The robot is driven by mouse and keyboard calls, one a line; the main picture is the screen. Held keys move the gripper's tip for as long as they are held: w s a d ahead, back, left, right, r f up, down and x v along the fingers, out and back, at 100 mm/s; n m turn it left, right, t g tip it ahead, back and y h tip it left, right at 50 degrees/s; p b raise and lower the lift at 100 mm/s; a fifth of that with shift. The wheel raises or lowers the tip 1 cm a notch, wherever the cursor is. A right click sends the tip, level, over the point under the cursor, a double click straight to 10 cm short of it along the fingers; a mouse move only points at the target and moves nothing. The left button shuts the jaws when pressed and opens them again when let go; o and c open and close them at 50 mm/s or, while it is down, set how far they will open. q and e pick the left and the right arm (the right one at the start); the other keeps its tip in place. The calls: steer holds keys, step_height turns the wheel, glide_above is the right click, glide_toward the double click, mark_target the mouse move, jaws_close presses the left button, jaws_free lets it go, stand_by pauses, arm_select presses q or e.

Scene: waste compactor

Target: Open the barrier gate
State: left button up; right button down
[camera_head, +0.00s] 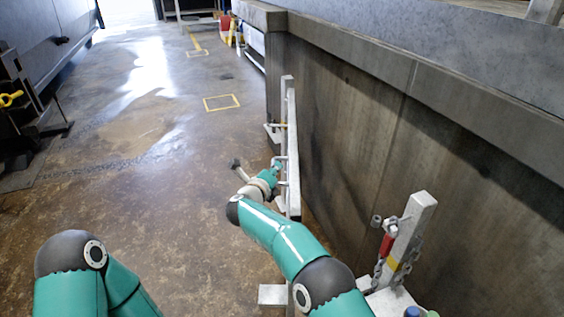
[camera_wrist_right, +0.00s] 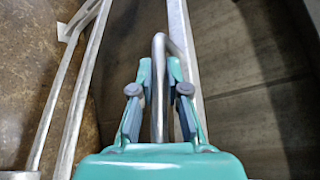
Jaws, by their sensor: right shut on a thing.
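The barrier gate (camera_head: 292,135) is a pale grey metal frame standing close along the dark wall in the head view. Its bars also show in the right wrist view (camera_wrist_right: 181,30). My right gripper (camera_head: 277,165) is at the gate's near side. The fingers' contact is partly hidden by the gripper body. My left arm shows at the lower left of the head view, but its gripper is out of the picture.
A grey post (camera_head: 414,225) with a chain (camera_head: 404,268) and a red piece (camera_head: 387,244) stands at the lower right. The dark wall (camera_head: 350,130) runs along the right. Dark machinery (camera_head: 22,100) stands at the left. The floor (camera_head: 150,190) between is open.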

steer(key=shift+a+m+h, duration=0.3)
steer(key=shift+a, duration=0.05)
steer(key=c, duration=1.2)
jaws_free()
